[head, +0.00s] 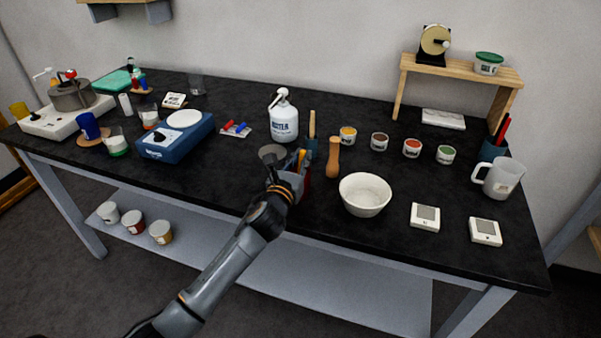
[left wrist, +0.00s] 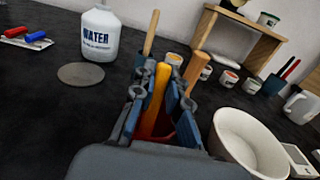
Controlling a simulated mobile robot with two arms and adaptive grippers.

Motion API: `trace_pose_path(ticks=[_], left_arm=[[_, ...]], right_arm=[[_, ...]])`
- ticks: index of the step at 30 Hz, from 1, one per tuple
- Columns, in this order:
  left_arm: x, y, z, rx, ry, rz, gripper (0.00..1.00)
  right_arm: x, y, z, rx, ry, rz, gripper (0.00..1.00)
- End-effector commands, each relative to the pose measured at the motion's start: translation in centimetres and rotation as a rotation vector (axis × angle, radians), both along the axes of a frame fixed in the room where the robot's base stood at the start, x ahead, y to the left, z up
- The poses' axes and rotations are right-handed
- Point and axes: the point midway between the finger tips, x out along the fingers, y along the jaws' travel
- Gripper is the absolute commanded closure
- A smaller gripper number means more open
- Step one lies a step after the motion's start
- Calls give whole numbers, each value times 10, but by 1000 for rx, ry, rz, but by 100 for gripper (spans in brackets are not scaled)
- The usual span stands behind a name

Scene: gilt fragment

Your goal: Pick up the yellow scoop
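The yellow scoop (left wrist: 160,85) shows as an upright, slightly tilted yellow handle in the left wrist view. It stands between the two fingers of my left gripper (left wrist: 160,98), with a narrow gap beside it. My left gripper looks open around the handle; contact is not clear. Something red (left wrist: 163,132) shows low between the fingers. The scoop's lower end is hidden. My right gripper is not in view.
A white bowl (head: 365,207) and a wooden-handled tool (head: 333,160) stand close on the right. A water bottle (head: 283,122) and a grey disc (left wrist: 81,75) are behind to the left. Small jars (head: 379,142) stand further right. The black bench (head: 235,165) has clear room left of the gripper.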

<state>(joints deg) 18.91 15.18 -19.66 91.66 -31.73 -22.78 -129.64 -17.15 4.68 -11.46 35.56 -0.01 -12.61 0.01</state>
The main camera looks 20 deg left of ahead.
Motion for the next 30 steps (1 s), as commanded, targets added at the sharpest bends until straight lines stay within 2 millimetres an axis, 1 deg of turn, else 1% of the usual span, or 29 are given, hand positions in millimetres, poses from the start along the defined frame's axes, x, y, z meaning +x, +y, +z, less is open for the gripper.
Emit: trace_pose_path(ticks=[8, 11, 14, 18, 22, 26, 30], left_arm=[[0, 0, 1, 0, 0, 0, 100], [0, 1, 8, 1, -2, 0, 100], [0, 1, 27, 4, -6, -1, 100], [0, 1, 56, 6, -6, -1, 100], [0, 1, 80, 3, -5, 0, 100], [0, 0, 94, 1, -3, 0, 100], [0, 0, 100, 0, 0, 0, 100]], right_arm=[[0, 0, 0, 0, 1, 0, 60], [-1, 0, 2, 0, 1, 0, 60], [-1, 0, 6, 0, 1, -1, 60], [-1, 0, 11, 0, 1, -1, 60], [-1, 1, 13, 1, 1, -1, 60], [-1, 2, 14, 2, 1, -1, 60], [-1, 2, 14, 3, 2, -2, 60]])
